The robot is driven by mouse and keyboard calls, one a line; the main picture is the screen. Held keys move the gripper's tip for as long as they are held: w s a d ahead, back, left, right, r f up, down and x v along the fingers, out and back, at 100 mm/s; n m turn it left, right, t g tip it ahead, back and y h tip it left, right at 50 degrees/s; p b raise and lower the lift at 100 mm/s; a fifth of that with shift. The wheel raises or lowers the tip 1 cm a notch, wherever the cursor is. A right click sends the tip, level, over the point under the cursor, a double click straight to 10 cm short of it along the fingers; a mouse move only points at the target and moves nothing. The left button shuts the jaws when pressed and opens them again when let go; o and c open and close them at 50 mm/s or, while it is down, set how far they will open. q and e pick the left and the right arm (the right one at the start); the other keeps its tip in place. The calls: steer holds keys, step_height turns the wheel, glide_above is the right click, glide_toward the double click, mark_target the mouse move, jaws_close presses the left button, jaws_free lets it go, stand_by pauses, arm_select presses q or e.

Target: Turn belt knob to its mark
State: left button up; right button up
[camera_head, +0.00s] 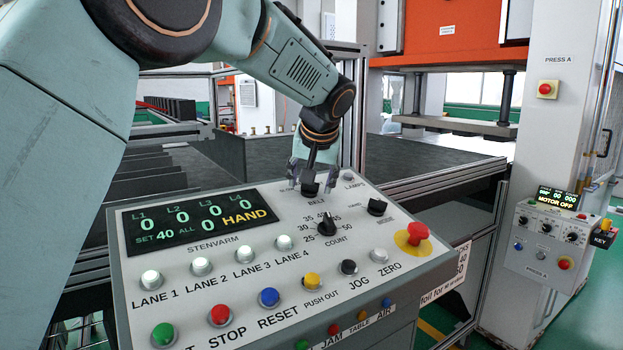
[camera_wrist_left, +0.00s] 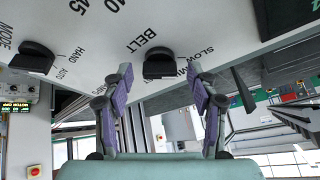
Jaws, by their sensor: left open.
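The black belt knob (camera_head: 309,187) sits at the back edge of the sloped control panel (camera_head: 130,285), just above the word BELT. My left gripper (camera_head: 312,174) is over it, open, with one finger on each side. In the left wrist view the belt knob (camera_wrist_left: 158,64) shows between the two spread purple-padded fingertips (camera_wrist_left: 160,75), with gaps on both sides. I see no contact with it. Beside it are printed words, one starting with SLOW. Its mark and exact pointing direction are hard to make out.
The black COUNT knob (camera_head: 327,225) is close in front. The MODE knob (camera_head: 377,207) stands to the right, with a red emergency button (camera_head: 417,231) on yellow nearby. Lane buttons, coloured buttons and the display (camera_head: 200,220) fill the front and left. A second panel (camera_head: 545,240) stands far right.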

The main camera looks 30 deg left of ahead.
arm_select(q)
steer(key=v, duration=1.2)
stand_by(0.3)
